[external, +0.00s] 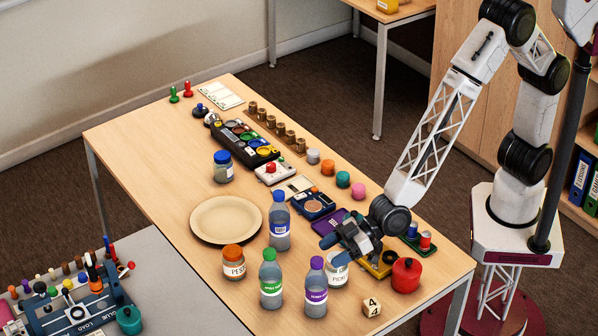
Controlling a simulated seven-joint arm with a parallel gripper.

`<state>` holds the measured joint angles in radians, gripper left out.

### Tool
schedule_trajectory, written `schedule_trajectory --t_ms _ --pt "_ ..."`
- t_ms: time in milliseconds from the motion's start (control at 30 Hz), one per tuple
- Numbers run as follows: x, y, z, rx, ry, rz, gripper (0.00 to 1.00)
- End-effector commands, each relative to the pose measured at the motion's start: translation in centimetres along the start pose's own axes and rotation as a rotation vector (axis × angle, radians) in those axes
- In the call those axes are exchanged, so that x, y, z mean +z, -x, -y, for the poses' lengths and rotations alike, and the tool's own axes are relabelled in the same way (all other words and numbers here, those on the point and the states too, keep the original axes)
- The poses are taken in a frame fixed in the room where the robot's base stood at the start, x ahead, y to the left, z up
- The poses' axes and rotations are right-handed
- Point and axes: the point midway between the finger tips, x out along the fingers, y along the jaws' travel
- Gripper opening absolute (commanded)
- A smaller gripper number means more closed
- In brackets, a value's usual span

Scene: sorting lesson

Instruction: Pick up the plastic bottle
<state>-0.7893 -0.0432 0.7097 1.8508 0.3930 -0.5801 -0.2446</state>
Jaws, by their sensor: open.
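Three plastic bottles stand upright on the table. I cannot tell which one the task means. My gripper (331,240) is open, with dark blue fingers pointing left. It is just right of the blue-labelled bottle and above and behind the purple-capped one, apart from both as far as I can see. A pale labelled jar (338,273) is below it, its top partly hidden by the gripper.
An orange-lidded jar (233,263) and a beige plate (226,236) are left of the bottles. A red pot (406,276), a lettered cube (371,307) and a purple item (328,219) are near my gripper. Paint trays and small cups fill the table's back.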

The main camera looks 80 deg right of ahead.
Motion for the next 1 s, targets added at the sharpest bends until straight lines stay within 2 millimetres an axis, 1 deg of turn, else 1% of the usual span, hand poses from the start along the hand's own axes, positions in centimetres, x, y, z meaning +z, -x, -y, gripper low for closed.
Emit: schedule_trajectory --t_ms 533,700,1000 --pt "0.0 -4.4 -0.2 0.0 0.001 0.001 0.66" --pt "0.0 -5.0 -0.2 0.0 0.0 0.0 0.66" --pt "0.0 -5.0 -0.2 0.0 0.0 0.0 0.66"
